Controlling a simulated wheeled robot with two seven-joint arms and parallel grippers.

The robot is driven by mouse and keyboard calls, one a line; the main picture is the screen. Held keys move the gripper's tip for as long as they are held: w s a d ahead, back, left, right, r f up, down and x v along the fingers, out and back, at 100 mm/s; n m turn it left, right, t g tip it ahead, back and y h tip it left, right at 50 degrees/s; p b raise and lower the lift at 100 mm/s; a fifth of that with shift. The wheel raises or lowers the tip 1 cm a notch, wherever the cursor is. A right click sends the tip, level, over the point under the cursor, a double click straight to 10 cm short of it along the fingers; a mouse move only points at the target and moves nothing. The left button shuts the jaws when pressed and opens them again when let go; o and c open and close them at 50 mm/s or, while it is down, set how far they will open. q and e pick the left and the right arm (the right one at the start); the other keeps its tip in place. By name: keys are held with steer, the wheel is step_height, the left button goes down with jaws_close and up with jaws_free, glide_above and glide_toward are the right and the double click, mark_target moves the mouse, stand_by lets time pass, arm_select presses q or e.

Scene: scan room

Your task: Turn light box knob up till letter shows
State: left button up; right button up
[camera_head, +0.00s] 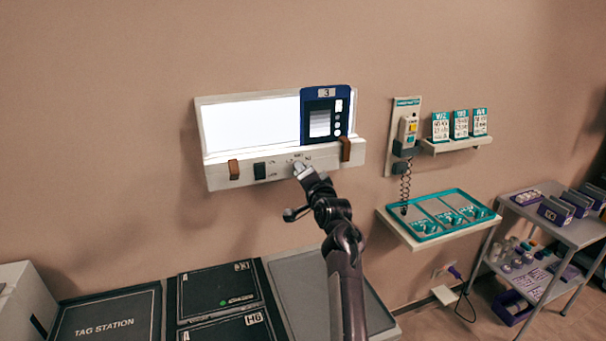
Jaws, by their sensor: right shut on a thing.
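The light box (250,122) is mounted on the wall in the middle of the view, and its panel glows bright white. A dark blue film holder (311,137) marked 3 stands at its right end. Its small window (320,122) shows pale grey bands; I cannot make out a letter there. A black switch (259,171) is on the box's front strip. My right gripper (300,169) reaches up to the strip's middle and is shut on the knob, which its fingers mostly hide. My left gripper is not in view.
A wall-hung handset (408,130) with a coiled cord and a small card shelf (458,146) are to the right. Below them is a teal tray (469,231). Black cases (220,291) lie on the counter below. A grey cart (575,233) stands far right.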

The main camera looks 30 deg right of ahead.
steer(key=o, duration=1)
steer(key=shift+c, duration=0.2)
steer(key=b+v, duration=0.2)
steer(key=v, duration=0.5)
steer(key=shift+s+b, duration=0.35)
steer(key=shift+s, duration=0.05)
steer(key=shift+a+f, duration=0.1)
